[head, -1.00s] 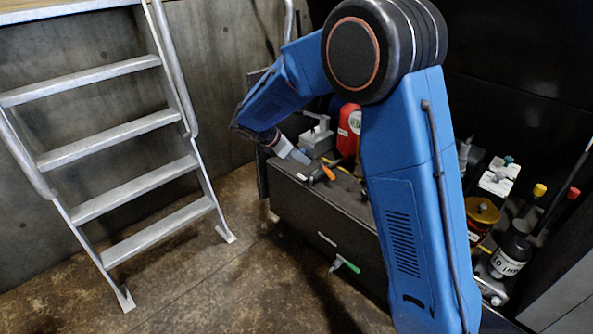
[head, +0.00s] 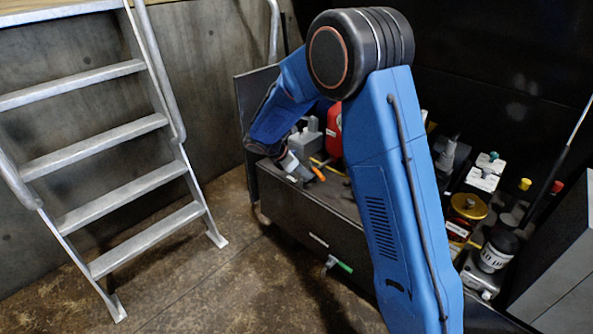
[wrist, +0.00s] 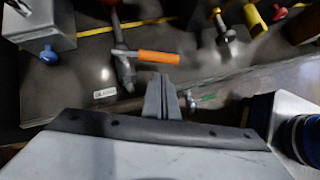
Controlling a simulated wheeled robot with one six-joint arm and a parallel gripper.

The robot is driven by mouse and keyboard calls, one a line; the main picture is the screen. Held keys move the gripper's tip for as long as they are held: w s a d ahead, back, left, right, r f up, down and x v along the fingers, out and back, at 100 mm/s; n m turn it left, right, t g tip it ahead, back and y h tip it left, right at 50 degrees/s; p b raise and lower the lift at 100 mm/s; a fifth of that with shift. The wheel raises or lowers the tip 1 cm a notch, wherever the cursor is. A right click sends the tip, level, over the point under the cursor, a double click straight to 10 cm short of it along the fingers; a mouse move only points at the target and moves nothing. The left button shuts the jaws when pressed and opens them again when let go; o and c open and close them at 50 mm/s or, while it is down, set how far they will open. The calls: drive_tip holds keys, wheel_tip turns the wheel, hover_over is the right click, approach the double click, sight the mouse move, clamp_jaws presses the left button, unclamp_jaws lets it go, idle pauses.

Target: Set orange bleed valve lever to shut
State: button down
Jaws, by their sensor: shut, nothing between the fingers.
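The orange bleed valve lever (wrist: 158,57) lies roughly crosswise in the wrist view, on a metal valve stem (wrist: 125,68) over the dark bench top. In the head view the orange lever (head: 318,173) is a small patch at the bench's left end. My gripper (wrist: 164,78) is shut and empty, its fingertips close below the lever's right part in the wrist view and seemingly apart from it.
A green-handled valve (head: 343,267) sticks out of the bench front. A grey block with a blue knob (wrist: 48,54), a red container (head: 333,130) and a yellow valve (wrist: 256,18) stand around. A metal ladder (head: 110,170) is at left. Open floor lies in front.

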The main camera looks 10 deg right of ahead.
sight(319, 175)
drive_tip(key=shift+w+d+f, duration=0.15)
drive_tip(key=shift+d, duration=0.4)
drive_tip(key=shift+w+d+f, duration=0.1)
drive_tip(key=shift+d, duration=0.45)
drive_tip(key=d+n+t, duration=0.2)
drive_tip(key=n, duration=0.1)
drive_tip(key=shift+s+d+y, duration=0.1)
drive_tip(key=shift+d+y, duration=0.05)
drive_tip(key=shift+y, duration=0.25)
drive_tip(key=shift+d, duration=0.55)
